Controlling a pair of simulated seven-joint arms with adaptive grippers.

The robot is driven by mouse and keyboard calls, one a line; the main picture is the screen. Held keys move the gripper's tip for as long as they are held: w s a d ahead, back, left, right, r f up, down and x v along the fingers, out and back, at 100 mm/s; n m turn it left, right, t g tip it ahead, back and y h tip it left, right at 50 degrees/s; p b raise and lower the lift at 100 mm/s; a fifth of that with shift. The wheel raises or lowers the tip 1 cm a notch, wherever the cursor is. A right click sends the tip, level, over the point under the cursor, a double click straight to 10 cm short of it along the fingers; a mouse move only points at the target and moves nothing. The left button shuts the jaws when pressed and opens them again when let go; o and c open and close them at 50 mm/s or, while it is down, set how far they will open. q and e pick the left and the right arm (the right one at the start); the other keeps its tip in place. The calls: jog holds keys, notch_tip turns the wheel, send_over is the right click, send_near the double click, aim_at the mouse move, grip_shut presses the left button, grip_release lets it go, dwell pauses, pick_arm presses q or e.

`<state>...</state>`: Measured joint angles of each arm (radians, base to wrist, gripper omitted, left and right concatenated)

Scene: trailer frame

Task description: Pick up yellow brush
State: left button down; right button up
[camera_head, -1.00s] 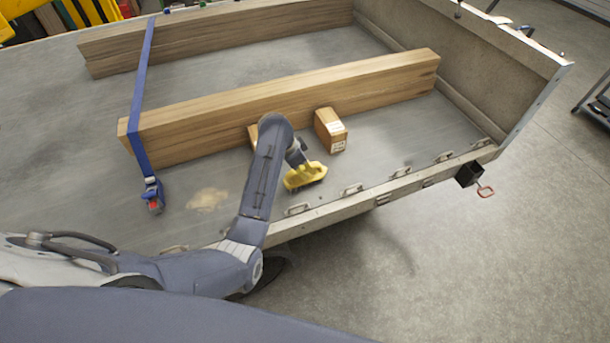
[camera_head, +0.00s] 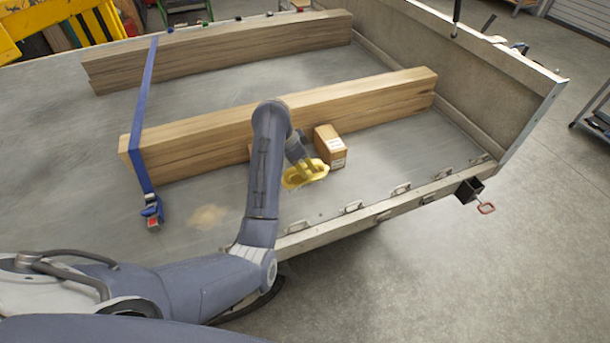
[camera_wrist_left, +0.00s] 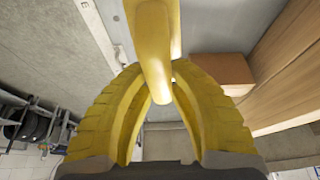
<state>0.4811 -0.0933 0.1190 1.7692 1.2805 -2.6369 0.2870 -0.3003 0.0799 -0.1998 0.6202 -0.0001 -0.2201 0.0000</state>
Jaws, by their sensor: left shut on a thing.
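The yellow brush (camera_wrist_left: 153,45) shows in the left wrist view as a smooth yellow handle between my gripper's fingers. My left gripper (camera_wrist_left: 158,77) has yellow ribbed fingers, shut on the handle. In the head view, my left gripper (camera_head: 305,173) appears as a yellow shape over the trailer bed, in front of a small cardboard box (camera_head: 330,147). There the brush and the fingers blend in colour, and I cannot separate them clearly. The brush's far end is not clear. My right gripper is not in view.
Two long wooden beams (camera_head: 370,101) lie across the grey trailer bed (camera_head: 400,140), with a blue strap (camera_head: 143,110) over them. A light sandy patch (camera_head: 208,217) lies left of my forearm. A metal edge with several handles (camera_head: 352,206) borders the near side.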

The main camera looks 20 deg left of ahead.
pick_arm(q)
jog(key=shift+w+r, duration=0.1)
jog(key=shift+r, duration=0.85)
jog(key=shift+w+a+r, duration=0.1)
jog(key=shift+a+r, duration=0.1)
jog(key=shift+r, duration=0.45)
jog(key=shift+d+r, duration=0.15)
jog(key=shift+r, duration=3.3)
jog(key=c, duration=2)
grip_release()
grip_shut()
